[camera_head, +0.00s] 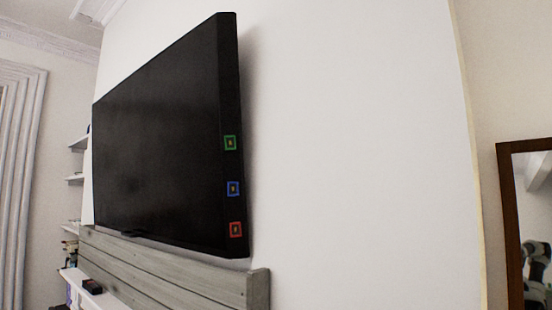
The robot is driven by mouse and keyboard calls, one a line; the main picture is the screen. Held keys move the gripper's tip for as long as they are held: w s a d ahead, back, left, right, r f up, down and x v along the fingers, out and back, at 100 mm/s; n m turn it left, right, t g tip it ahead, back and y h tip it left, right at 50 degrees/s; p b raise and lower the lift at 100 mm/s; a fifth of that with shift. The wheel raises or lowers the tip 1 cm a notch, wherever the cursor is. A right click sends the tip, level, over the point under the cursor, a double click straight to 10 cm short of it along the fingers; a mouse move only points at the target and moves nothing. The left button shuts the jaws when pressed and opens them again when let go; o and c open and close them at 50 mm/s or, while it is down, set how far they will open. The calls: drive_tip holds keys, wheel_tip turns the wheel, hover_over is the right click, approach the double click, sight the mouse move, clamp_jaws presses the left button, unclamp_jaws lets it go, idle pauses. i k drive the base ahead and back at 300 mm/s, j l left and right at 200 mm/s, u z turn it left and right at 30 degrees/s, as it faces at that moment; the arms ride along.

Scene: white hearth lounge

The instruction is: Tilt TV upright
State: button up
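The TV (165,140) is a large black flat screen on the white wall, seen at an angle from its right side. Its near side edge carries three small square markers: green (230,143) on top, blue (233,189) below it and red (235,230) lowest. A shadow falls on the wall just right of the TV. The TV's back and mount are hidden. My gripper does not show directly in this view.
A grey wooden plank ledge (258,290) runs below the TV. A brown-framed mirror (508,225) at the right reflects part of a robot arm. The wall (360,150) right of the TV is bare.

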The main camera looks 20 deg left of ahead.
sight(167, 159)
drive_tip(key=u, duration=0.45)
drive_tip(key=l+u, duration=0.1)
drive_tip(key=u, duration=1.2)
drive_tip(key=k+l, duration=0.05)
drive_tip(key=k, duration=0.05)
